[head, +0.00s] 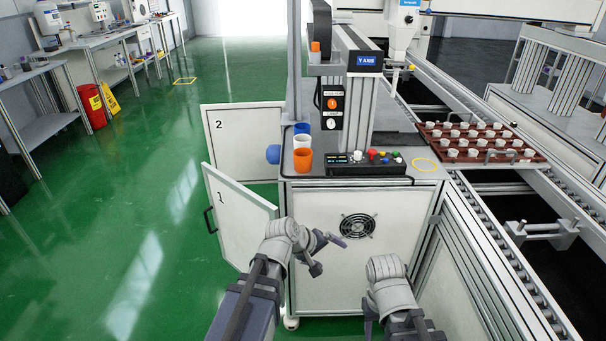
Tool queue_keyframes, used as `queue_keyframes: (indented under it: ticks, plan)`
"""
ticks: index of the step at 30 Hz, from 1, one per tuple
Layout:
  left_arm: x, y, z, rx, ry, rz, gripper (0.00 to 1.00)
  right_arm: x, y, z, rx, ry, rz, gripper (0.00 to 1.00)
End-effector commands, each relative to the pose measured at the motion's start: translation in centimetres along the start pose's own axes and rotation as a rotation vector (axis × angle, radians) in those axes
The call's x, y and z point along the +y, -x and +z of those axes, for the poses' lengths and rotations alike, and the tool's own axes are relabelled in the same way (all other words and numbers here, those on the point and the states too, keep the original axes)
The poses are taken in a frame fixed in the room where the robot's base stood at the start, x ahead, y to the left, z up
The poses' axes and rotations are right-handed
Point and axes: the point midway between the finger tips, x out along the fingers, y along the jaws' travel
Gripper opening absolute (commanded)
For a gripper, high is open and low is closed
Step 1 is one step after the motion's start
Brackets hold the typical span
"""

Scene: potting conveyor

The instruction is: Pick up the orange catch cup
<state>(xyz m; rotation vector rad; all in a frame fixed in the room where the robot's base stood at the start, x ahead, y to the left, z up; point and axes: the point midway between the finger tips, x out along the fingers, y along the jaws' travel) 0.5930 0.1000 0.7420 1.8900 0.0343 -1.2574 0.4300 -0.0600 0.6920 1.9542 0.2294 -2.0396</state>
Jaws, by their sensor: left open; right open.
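The orange catch cup (303,162) stands upright on the left front part of the machine cabinet's top. A white cup (302,142) and a blue cup (302,128) stand in a row behind it. My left gripper (327,254) is open and empty, in front of the cabinet and lower in the picture than the orange cup, clearly apart from it. My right arm shows at the lower right of the cabinet front, but I cannot make out its gripper fingers.
Cabinet doors 2 (240,143) and 1 (240,215) stand open on the left. A control panel (368,163) with buttons lies right of the cups. A column carries a switch box (332,106) behind them. A brown tray (482,157) of white pots sits on the conveyor.

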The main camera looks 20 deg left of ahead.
Motion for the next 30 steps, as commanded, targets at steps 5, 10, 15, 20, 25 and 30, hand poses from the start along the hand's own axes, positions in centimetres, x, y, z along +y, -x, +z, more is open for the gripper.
queue_keyframes:
  ticks: [5,10,15,20,25,30]
  plan:
    - [6.6,1.8,-5.2,0.084,0.514,0.371,1.00,0.0,0.1,0.0,0.000,0.000,0.000,0.50]
    - [10.2,6.2,-12.2,0.077,1.125,0.773,1.00,0.0,0.1,0.0,0.000,0.000,0.000,0.50]
    - [9.7,9.9,-17.4,0.013,1.587,1.064,1.00,0.0,0.1,0.0,0.000,0.000,0.000,0.50]
    - [8.6,11.4,-19.6,-0.032,1.803,1.198,1.00,0.0,0.1,0.0,0.000,0.000,0.000,0.50]
    - [8.2,11.8,-20.1,-0.046,1.860,1.232,1.00,0.0,0.1,0.0,0.000,0.000,0.000,0.50]
    - [8.8,11.2,-21.0,-0.047,1.857,1.230,1.00,0.0,0.1,0.0,0.000,0.000,0.000,0.50]
